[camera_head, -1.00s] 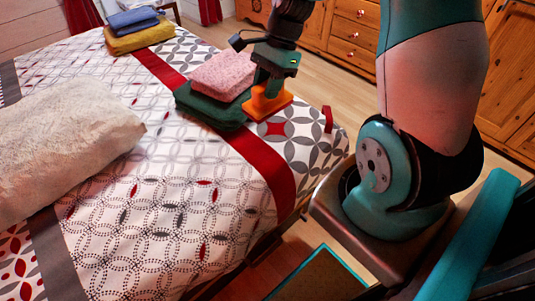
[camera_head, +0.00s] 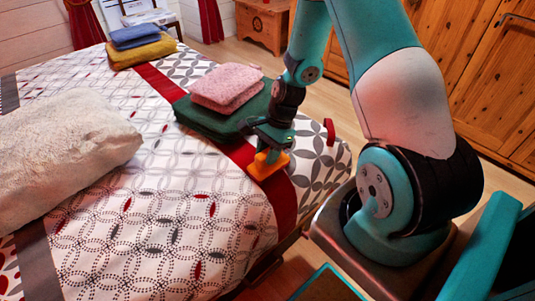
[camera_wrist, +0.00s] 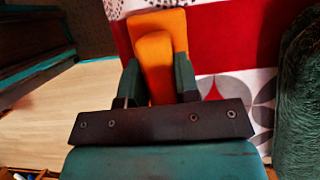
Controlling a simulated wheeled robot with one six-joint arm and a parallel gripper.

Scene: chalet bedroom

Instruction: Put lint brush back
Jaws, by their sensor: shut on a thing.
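The lint brush is orange, with a narrow handle and a wider flat head. In the head view the brush (camera_head: 268,167) is over the red stripe at the bed's near right edge; whether it touches the cover I cannot tell. My gripper (camera_head: 272,150) is above it, shut on its handle. In the wrist view the brush (camera_wrist: 157,22) shows between the two dark green fingers of my gripper (camera_wrist: 157,68), against the red stripe and the patterned cover.
The bed (camera_head: 155,205) has a patterned cover. Pink folded cloths (camera_head: 227,88) lie on a green one (camera_head: 205,120) behind my gripper. A small red object (camera_head: 329,131) is at the bed's right edge. A fluffy pillow (camera_head: 60,150) lies left. Wooden wardrobes (camera_head: 490,85) stand right.

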